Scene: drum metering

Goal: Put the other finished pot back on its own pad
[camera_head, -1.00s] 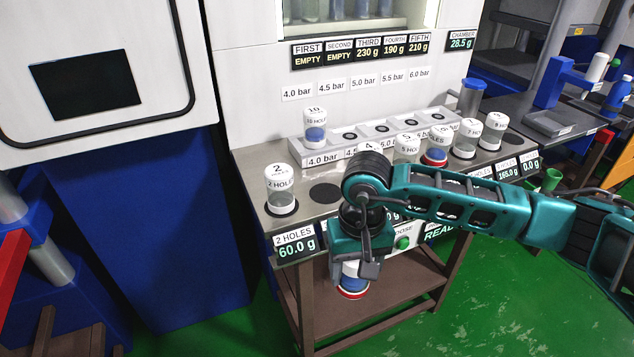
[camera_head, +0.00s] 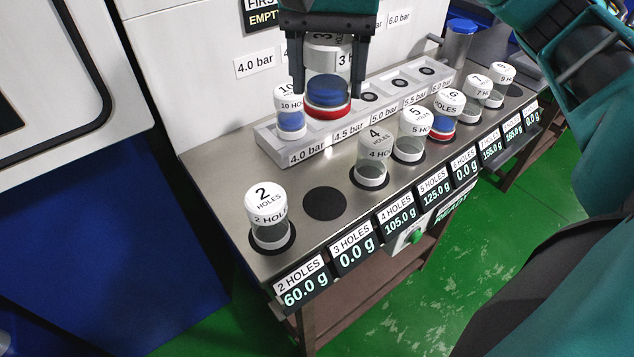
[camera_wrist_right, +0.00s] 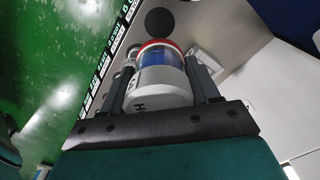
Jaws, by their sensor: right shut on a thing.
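My right gripper (camera_head: 327,88) is shut on the 3 HOLES pot (camera_head: 328,60), a clear pot with a white top, blue contents and a red base ring. It holds the pot upright in the air, in front of the white wall. The pot also shows between the fingers in the right wrist view (camera_wrist_right: 157,78). The round dark pad (camera_head: 325,203) behind the 3 HOLES label (camera_head: 351,240) is bare, and its display reads 0.0 g. The 10 HOLES pot (camera_head: 290,118), also with blue contents, stands at the 4.0 bar place. My left gripper is not in view.
The 2 HOLES pot (camera_head: 268,215) stands left of the bare pad and the 4 HOLES pot (camera_head: 373,160) right of it. Several more pots follow along the bench (camera_head: 222,140). The grey pressure rack (camera_head: 345,128) lies behind, its other visible places empty.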

